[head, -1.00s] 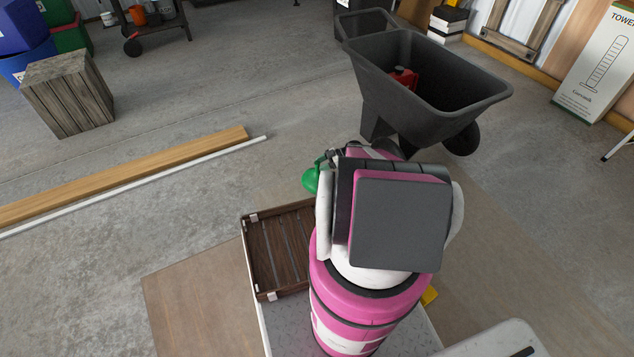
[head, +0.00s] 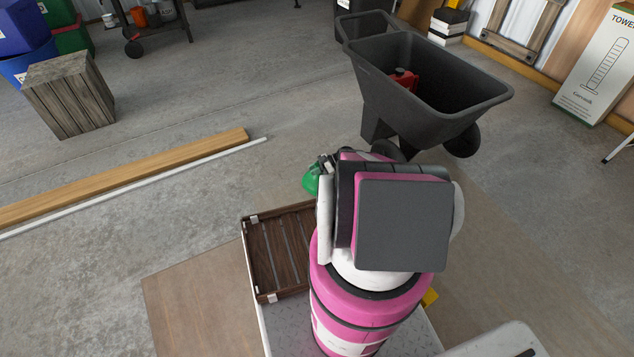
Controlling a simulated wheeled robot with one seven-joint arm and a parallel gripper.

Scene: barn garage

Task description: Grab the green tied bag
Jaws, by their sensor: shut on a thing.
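The green tied bag (head: 311,181) shows as a small green patch just left of my arm, above the far edge of the wooden tray. Most of it is hidden behind the arm. My gripper (head: 322,164) is at the bag's top and is mostly hidden too; only a small dark and grey part of it shows. It is shut on the bag. The bag appears held up off the tray, but its underside is not clear.
A dark slatted wooden tray (head: 278,250) lies on a grey surface (head: 283,325) beside my arm. A black wheelbarrow (head: 370,85) with a red can (head: 404,79) inside stands beyond.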

